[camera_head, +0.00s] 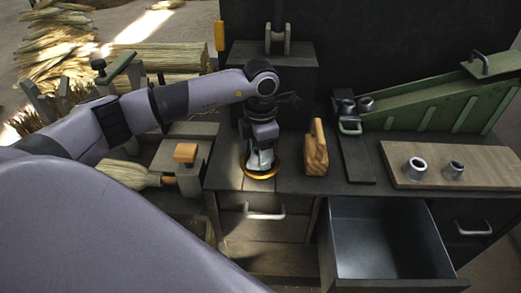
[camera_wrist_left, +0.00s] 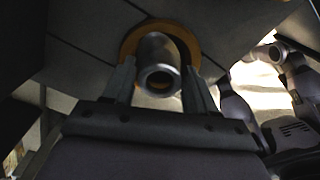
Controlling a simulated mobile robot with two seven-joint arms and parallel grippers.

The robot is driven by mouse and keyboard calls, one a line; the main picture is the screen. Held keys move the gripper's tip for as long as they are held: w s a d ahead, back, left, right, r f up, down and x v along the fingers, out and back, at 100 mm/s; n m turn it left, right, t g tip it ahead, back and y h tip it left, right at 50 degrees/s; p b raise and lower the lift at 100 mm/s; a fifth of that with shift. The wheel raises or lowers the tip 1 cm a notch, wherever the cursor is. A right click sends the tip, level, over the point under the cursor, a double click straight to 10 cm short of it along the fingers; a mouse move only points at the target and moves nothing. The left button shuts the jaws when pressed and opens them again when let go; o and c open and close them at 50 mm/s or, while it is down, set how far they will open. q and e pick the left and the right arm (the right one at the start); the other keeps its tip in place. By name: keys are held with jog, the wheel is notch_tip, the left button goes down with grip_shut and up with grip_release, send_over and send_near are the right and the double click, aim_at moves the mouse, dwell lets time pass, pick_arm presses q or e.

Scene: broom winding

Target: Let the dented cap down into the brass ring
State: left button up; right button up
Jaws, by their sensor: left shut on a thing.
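My left gripper (camera_head: 261,163) points down at the bench's front edge, over the brass ring (camera_head: 262,176). In the left wrist view, its two fingers (camera_wrist_left: 159,88) are shut on a grey metal cap (camera_wrist_left: 160,79), a short hollow cylinder with its open end facing the camera. The brass ring (camera_wrist_left: 128,42) shows behind the cap, around its far end. I cannot tell whether the cap is inside the ring or just above it. No dent is clear on the cap. My right gripper is not in view.
Two metal caps (camera_head: 417,167) stand on a wooden board (camera_head: 460,182) at the right. A green chute (camera_head: 440,112) holds more caps at its lower end. A wooden block (camera_head: 316,155) stands right of the ring. An open drawer (camera_head: 385,235) juts out in front.

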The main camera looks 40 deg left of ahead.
pick_arm(q)
jog(key=o, duration=1.1)
jog(key=shift+r, duration=0.1)
notch_tip(320, 180, up, 8)
jog(key=p, duration=0.5)
jog(key=shift+p, duration=0.3)
dwell(0.5)
